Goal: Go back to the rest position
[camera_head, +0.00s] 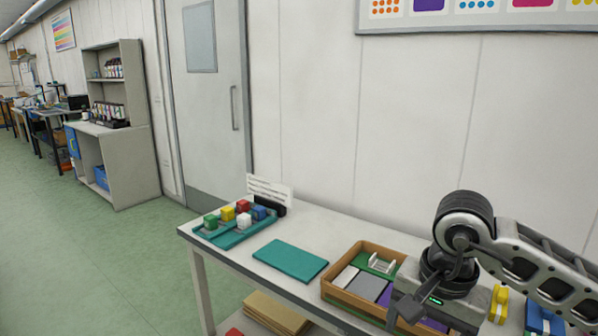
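My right arm comes in from the right edge, over the right part of the white table (330,228). Its gripper (408,308) is low over the right side of a wooden tray (340,294). The fingertips are dark and hard to make out, so I cannot tell whether they are open or shut, or whether they touch anything. My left gripper is not in view.
A teal tray (228,241) with several coloured blocks stands at the table's left end, before a small sign (270,188). A teal mat (290,260) lies beside it. Yellow and blue items stand at right. Shelves with bottles (112,69) stand far left; green floor is open.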

